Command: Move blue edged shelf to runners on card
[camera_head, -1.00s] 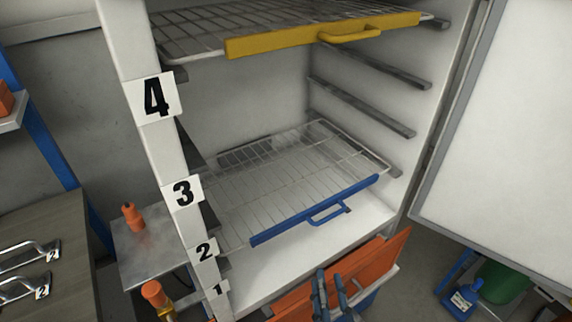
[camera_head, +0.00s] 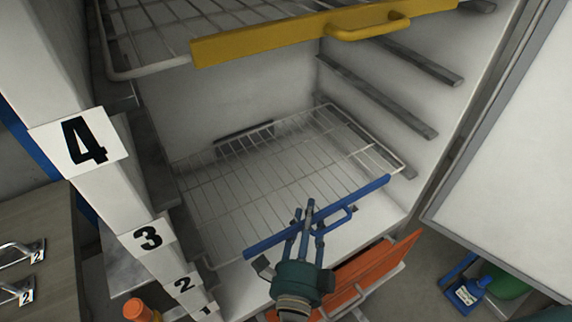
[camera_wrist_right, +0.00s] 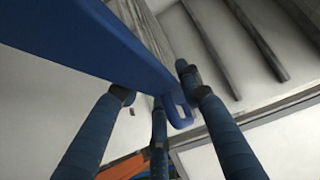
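The blue edged shelf (camera_head: 265,243) is a wire rack low in the open cabinet, with a blue front bar and a small blue loop handle. The bar also shows large in the right wrist view (camera_wrist_right: 85,35). My right gripper (camera_head: 308,212) is at the front bar, beside the handle, its fingers apart. In the right wrist view its fingers (camera_wrist_right: 160,95) are spread around the bar and handle; firm contact cannot be told. Number cards 4 (camera_head: 80,143), 3 (camera_head: 147,236), 2 (camera_head: 184,284) and 1 (camera_head: 206,309) mark the left post. My left gripper is not in view.
A yellow edged shelf (camera_head: 260,44) is above the blue one. Bare runners (camera_head: 385,95) line the right wall between them. The white door (camera_head: 500,130) stands open at right. An orange panel (camera_head: 370,273) is low in front. Handles with "2" labels lie at left.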

